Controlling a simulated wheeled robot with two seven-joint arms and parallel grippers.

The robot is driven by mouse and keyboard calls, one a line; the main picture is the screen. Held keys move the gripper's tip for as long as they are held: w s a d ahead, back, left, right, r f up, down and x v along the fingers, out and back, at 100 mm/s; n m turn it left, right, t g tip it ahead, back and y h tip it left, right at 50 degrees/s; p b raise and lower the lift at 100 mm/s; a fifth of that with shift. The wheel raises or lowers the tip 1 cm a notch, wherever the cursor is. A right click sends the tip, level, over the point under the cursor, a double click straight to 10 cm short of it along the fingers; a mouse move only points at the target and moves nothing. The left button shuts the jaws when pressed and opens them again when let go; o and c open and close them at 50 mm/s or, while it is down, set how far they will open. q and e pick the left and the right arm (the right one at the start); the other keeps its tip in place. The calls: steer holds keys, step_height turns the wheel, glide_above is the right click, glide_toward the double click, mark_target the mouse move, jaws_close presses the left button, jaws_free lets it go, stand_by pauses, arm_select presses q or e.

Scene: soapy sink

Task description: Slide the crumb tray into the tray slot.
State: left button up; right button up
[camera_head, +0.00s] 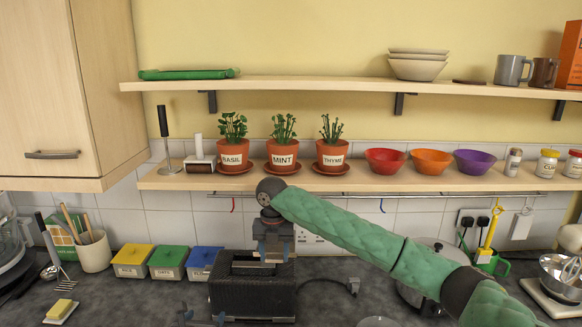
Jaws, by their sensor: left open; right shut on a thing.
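The black toaster (238,295) stands on the dark worktop at the bottom centre, with its top openings showing. My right gripper (273,256) points down at the toaster's top, at the right of centre. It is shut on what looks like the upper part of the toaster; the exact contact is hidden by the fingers. My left gripper (204,319) shows only as small fingertips at the bottom edge, left of the toaster's front. They are apart and nothing shows between them. I cannot make out the crumb tray or the tray slot.
Yellow (132,262), green (168,263) and blue (203,263) lidded boxes stand left of the toaster. A cable (345,287) lies to its right, near a pot (412,297) partly behind my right arm. Herb pots and bowls line the low shelf (215,181).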

steer(key=shift+w+a+f, duration=0.1)
steer(key=shift+w+a, duration=0.25)
steer(key=shift+a, duration=0.05)
steer(key=shift+s+d+r, duration=0.45)
steer(key=shift+s+d, duration=0.1)
steer(key=shift+d, duration=0.15)
steer(key=shift+s, duration=0.15)
steer(key=s+a+f+m, duration=0.1)
steer(key=s+a+f, duration=0.25)
steer(key=s, duration=0.65)
steer(key=s+a+f+m, duration=0.2)
steer(key=s+f, duration=0.2)
steer(key=s, duration=0.5)
arm_select(q)
steer(key=shift+r, duration=0.25)
arm_select(e)
steer(key=s+f+n, duration=0.1)
steer(key=f, duration=0.4)
steer(key=s+a+f+n, duration=0.1)
steer(key=s+f, duration=0.1)
steer(key=f, duration=0.4)
steer(key=s+a+f+n, duration=0.1)
steer(key=f, duration=0.5)
steer(key=shift+s+a, duration=0.1)
steer(key=shift+s, duration=0.05)
